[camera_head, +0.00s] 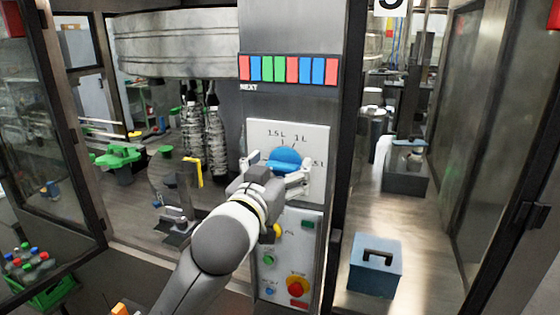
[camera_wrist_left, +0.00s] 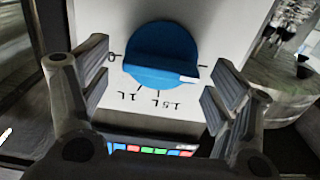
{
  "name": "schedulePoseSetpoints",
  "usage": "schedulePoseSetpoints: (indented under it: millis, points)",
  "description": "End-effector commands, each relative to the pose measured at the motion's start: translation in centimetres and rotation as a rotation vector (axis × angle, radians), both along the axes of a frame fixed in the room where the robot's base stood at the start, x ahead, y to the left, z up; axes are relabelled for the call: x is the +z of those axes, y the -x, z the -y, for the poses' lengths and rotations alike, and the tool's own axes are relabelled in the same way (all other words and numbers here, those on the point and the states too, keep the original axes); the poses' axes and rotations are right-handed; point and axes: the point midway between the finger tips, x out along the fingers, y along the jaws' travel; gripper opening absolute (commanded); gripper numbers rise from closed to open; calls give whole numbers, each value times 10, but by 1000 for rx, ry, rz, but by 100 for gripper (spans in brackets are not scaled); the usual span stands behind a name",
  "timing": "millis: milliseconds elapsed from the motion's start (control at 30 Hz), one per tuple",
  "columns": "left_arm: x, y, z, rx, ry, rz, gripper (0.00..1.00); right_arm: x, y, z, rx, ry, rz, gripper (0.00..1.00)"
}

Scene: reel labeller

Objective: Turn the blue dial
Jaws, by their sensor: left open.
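The blue dial (camera_head: 285,160) sits on a white panel on the grey column, with marks such as 1.5L and 1L around it. In the left wrist view the dial (camera_wrist_left: 160,55) is round with a raised grip bar, and one end of the bar is white. My left gripper (camera_head: 275,175) is open in front of the panel. Its two fingers stand on either side of the dial, and in the left wrist view (camera_wrist_left: 158,80) a gap shows between each finger and the dial. My right gripper is not in view.
Below the dial is a control panel (camera_head: 313,262) with a red and yellow knob (camera_head: 297,287) and green and blue buttons. A row of coloured tiles (camera_head: 288,69) is above. A blue box (camera_head: 375,265) stands at right. Glass doors (camera_head: 45,110) flank the machine.

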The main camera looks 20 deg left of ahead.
Motion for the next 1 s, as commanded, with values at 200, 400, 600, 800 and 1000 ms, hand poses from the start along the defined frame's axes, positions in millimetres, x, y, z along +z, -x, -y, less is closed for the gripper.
schedulePoseSetpoints:
  millis: [200, 400, 600, 800, 1000]
  points:
    - [0, -5, 0, 0, 0, 1, 82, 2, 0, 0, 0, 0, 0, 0]
    - [0, -5, 0, 0, 0, 1, 78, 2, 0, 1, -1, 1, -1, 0]
    - [0, -5, 0, 0, 0, 1, 52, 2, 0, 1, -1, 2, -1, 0]
    - [0, -5, 0, 0, -1, 1, 36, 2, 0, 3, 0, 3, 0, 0]
    - [0, -5, 0, 0, -29, 2, 36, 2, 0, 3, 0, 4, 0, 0]
